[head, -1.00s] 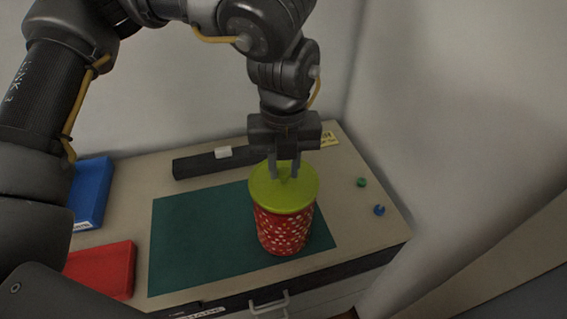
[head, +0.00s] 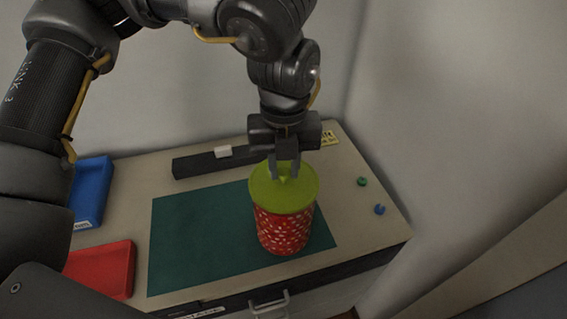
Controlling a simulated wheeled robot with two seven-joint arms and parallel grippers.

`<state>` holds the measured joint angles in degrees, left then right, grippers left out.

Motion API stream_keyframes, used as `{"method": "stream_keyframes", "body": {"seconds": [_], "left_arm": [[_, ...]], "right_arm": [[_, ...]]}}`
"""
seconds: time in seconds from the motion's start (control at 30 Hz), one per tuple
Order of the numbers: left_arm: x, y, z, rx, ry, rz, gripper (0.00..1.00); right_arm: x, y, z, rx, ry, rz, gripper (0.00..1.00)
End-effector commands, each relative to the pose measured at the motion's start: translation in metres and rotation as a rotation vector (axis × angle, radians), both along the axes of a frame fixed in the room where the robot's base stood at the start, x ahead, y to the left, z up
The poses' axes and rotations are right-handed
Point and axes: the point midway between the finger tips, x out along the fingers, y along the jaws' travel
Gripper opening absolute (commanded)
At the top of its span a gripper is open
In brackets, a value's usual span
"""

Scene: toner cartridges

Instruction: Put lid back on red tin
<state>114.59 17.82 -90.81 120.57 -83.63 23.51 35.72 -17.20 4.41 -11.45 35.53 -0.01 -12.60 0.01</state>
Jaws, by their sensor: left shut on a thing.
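The red tin (head: 283,231) with white spots stands upright on the right part of the green mat (head: 190,235). The yellow-green lid (head: 284,200) lies over the tin's top and covers its opening. It looks level; whether it is fully seated I cannot tell. My left gripper (head: 284,174) points down from above and is shut on the small knob at the lid's middle, which is mostly hidden between the fingers. My right gripper is not in view.
A blue tray (head: 90,190) and a red tray (head: 103,268) lie at the left of the table. A black bar (head: 198,165) with a white block (head: 223,151) runs along the back. Small green (head: 362,181) and blue (head: 379,209) pieces lie right of the tin. Walls stand behind and to the right.

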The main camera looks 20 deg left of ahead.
Motion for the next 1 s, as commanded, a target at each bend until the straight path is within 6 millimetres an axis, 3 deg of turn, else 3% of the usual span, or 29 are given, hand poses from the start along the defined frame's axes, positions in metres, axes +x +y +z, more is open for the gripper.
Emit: {"method": "stream_keyframes", "body": {"seconds": [0.33,0.37,0.5,0.73,0.9,1.0], "left_arm": [[0.0001,0.0000,-0.0002,0.000,0.000,0.000,0.01],[0.0001,0.0000,-0.0001,0.000,0.000,0.000,0.28],[0.0001,0.0000,-0.0002,0.000,0.000,0.000,0.46],[0.0001,0.0000,-0.0003,0.000,0.000,0.000,0.51],[0.0001,0.0000,-0.0003,0.000,0.000,0.000,0.71],[0.0001,0.0000,-0.0003,0.000,0.000,0.000,0.71]], "right_arm": [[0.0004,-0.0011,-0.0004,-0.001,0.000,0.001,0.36],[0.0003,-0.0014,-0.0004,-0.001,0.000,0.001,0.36],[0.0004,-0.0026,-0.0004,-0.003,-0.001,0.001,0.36],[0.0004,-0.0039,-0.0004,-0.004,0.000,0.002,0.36],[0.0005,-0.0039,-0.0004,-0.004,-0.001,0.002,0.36],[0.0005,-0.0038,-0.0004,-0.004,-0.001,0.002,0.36]]}}
